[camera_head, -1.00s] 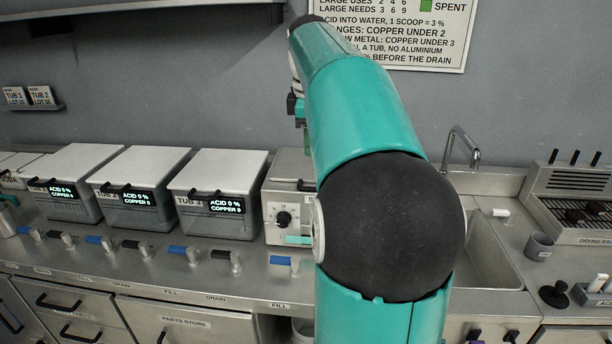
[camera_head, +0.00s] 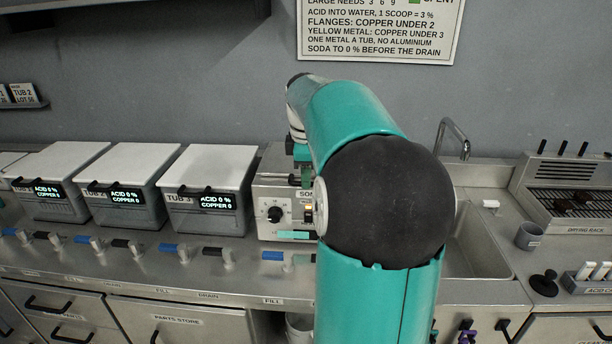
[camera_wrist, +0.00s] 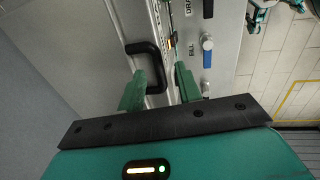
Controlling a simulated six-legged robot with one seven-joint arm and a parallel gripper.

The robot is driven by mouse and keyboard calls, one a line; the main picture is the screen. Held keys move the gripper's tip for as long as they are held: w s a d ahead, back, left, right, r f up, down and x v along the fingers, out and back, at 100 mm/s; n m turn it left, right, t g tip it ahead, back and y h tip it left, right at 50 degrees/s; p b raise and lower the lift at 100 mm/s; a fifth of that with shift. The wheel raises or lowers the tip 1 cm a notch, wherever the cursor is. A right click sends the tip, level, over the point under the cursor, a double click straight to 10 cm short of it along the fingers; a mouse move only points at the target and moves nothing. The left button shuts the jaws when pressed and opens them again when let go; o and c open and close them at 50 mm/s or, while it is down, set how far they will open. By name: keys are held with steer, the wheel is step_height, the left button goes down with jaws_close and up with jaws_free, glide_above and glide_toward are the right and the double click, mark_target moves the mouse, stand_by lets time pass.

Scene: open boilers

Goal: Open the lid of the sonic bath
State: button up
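The sonic bath (camera_head: 267,195) is a grey metal box with a dial (camera_head: 274,214) and a partly covered label, right of the tubs. My arm hides its right part in the head view. In the wrist view its lid (camera_wrist: 85,45) looks closed, with a black bar handle (camera_wrist: 157,62) at the front edge. My gripper (camera_wrist: 160,82) is open, its two green fingers apart. The handle lies between and just beyond the fingertips; I cannot tell whether they touch it. In the head view the gripper is mostly hidden behind my arm.
Several lidded tubs, among them one marked TUB 3 (camera_head: 208,190), stand left of the bath. Valve handles (camera_head: 175,250) line the counter front. A sink (camera_head: 480,245) with a faucet (camera_head: 455,135) and a drying rack (camera_head: 570,200) are to the right.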

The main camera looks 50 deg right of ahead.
steer(key=shift+w+d+f, duration=0.15)
steer(key=shift+w+f, duration=0.2)
steer(key=shift+f, duration=0.3)
steer(key=shift+s, duration=0.15)
steer(key=shift+c, duration=0.2)
jaws_close()
steer(key=shift+r, duration=0.1)
